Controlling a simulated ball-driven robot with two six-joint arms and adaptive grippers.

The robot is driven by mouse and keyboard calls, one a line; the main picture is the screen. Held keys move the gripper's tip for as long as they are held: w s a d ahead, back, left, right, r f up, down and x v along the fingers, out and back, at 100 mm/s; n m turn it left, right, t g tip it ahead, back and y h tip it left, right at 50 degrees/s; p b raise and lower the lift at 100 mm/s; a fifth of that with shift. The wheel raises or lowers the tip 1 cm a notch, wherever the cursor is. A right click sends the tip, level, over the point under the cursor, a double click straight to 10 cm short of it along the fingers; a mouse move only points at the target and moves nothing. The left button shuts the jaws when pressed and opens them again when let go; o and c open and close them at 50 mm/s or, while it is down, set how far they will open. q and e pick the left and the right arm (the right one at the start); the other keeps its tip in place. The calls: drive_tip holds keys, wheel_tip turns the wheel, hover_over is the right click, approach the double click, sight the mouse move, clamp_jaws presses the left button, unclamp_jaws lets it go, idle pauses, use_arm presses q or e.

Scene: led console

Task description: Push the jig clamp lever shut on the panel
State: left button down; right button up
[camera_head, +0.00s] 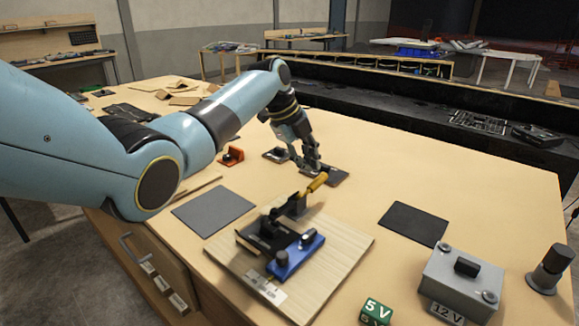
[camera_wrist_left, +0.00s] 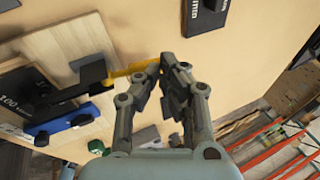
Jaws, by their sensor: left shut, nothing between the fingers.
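The jig stands on a light wooden board (camera_head: 340,250) on the table. Its clamp lever has a yellow-orange handle (camera_head: 317,183) that slants up from a dark mount toward my gripper. A dark panel (camera_head: 258,240) sits in the jig beside a blue block (camera_head: 300,254). My left gripper (camera_head: 317,168) is shut and empty, pointing down just behind the handle's end. In the left wrist view the handle (camera_wrist_left: 130,72) reaches to the left gripper's fingertips (camera_wrist_left: 170,60); I cannot tell whether they touch. My right gripper is not in view.
A grey mat (camera_head: 213,210) lies left of the board and a dark mat (camera_head: 413,224) right of it. A grey power box (camera_head: 462,282), a green 5 V block (camera_head: 376,314) and a dark cylinder (camera_head: 550,270) stand at right. An orange-and-black item (camera_head: 231,156) lies behind.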

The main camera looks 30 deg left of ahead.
use_arm(q)
drive_tip(key=shift+w+d+f+b, duration=0.15)
drive_tip(key=shift+w+f+b, duration=0.25)
drive_tip(key=shift+w+f, duration=0.3)
drive_tip(key=shift+f, duration=0.15)
drive_tip(key=shift+w, duration=0.15)
drive_tip(key=v, duration=1.2)
